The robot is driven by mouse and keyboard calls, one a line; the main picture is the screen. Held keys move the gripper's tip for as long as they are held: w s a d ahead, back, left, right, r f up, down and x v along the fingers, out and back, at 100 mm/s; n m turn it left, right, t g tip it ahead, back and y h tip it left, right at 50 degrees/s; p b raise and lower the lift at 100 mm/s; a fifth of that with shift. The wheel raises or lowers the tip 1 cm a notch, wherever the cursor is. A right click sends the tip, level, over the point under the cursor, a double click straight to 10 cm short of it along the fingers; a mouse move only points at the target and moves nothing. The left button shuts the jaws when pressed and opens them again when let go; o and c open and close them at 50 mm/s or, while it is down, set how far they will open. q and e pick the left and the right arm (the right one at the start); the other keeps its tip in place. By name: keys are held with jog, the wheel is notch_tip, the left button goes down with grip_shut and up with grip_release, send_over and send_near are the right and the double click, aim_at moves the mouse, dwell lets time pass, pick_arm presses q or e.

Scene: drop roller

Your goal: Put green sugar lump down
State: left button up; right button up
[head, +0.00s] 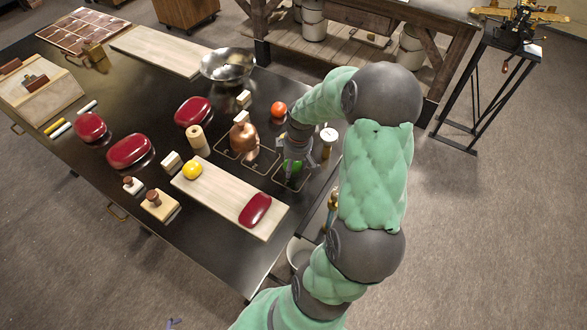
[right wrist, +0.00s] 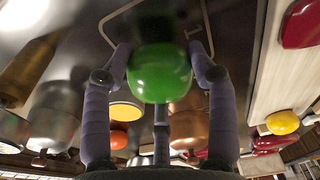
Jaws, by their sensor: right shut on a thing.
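The green sugar lump (head: 293,167) is a glossy green rounded piece at the right side of the dark table. It fills the middle of the right wrist view (right wrist: 160,73). My right gripper (head: 292,170) points down and is shut on the lump, with a finger on each side of it. In the head view the gripper hides part of the lump. A thin pale outline on the table (head: 274,177) lies around and below the lump. I cannot tell whether the lump touches the table. My left gripper is not in view.
A copper pot (head: 243,137) stands just left of my right gripper. A pepper-mill-like object (head: 328,138) is to the right, an orange-red ball (head: 279,109) behind. A pale board (head: 222,196) with a yellow ball (head: 192,169) and red block (head: 255,209) lies in front.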

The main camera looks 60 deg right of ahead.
aim_at(298, 164)
jog(key=shift+f, duration=1.1)
jog(key=shift+f, duration=0.2)
jog(key=o, duration=1.2)
jog(key=shift+o, duration=0.2)
jog(key=shift+r, duration=0.25)
jog(key=r, duration=0.4)
jog(key=s+r+p, duration=0.1)
jog(key=r, duration=0.3)
jog(key=r+p, duration=0.1)
jog(key=r, duration=0.2)
jog(key=shift+s+r, duration=0.25)
jog(key=shift+r, duration=0.15)
